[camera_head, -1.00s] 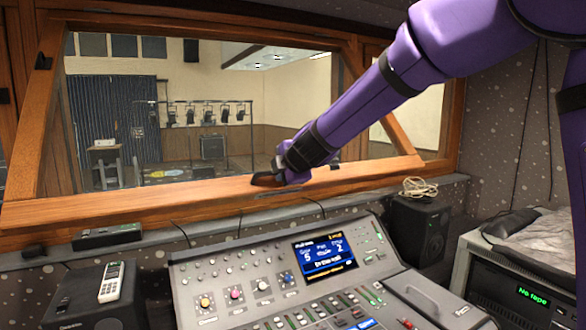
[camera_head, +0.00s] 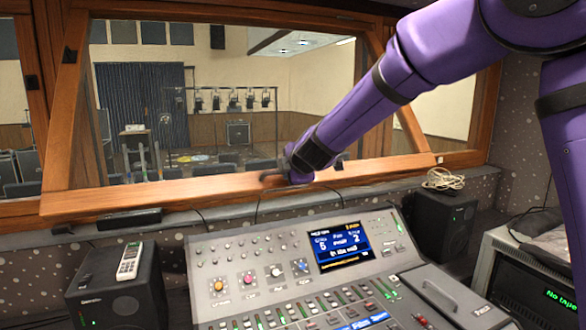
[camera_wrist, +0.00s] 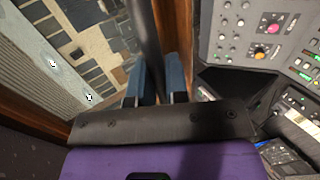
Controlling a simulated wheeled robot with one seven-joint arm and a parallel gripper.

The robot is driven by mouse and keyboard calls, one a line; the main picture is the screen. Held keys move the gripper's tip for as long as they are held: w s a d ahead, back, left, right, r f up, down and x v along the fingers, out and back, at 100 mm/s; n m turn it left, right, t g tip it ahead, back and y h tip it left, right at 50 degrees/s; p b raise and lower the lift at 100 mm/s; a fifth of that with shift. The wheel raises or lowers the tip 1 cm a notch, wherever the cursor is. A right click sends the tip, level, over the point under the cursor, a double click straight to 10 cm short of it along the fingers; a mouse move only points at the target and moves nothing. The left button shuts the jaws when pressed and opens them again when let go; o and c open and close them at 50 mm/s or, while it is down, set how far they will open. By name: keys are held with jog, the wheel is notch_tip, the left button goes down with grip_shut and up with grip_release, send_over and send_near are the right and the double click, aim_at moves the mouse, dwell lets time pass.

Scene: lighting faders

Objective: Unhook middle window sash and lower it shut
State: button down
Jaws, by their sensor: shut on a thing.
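The middle window sash (camera_head: 190,191) is a wooden frame around glass. Its bottom rail stands out from the window wall, and its left stile slants, so the sash is tilted open. My gripper (camera_head: 284,177) is at the middle of the bottom rail. In the wrist view my gripper (camera_wrist: 155,82) has its two blue fingers on either side of a dark bar (camera_wrist: 145,40), and is shut on it. The bar's joint with the sash is hidden. I cannot make out a hook in either view.
A mixing console (camera_head: 285,262) with a lit screen stands below the sash. Speakers (camera_head: 118,292) and (camera_head: 448,222) flank it. A cable coil (camera_head: 443,179) lies on the right speaker. A rack unit (camera_head: 525,275) is at far right. My arm crosses the window's right half.

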jog(key=shift+s+f+x, duration=0.1)
jog(key=shift+f+x, duration=0.05)
jog(key=shift+x, duration=0.9)
jog(key=shift+s+f+x, duration=0.1)
jog(key=shift+f+x, duration=0.1)
jog(key=shift+x, duration=0.85)
jog(key=shift+s+f+x, duration=0.1)
jog(key=shift+f+x, duration=0.05)
jog(key=shift+x, duration=0.9)
jog(key=shift+d, duration=0.15)
jog(key=c, duration=0.9)
grip_release()
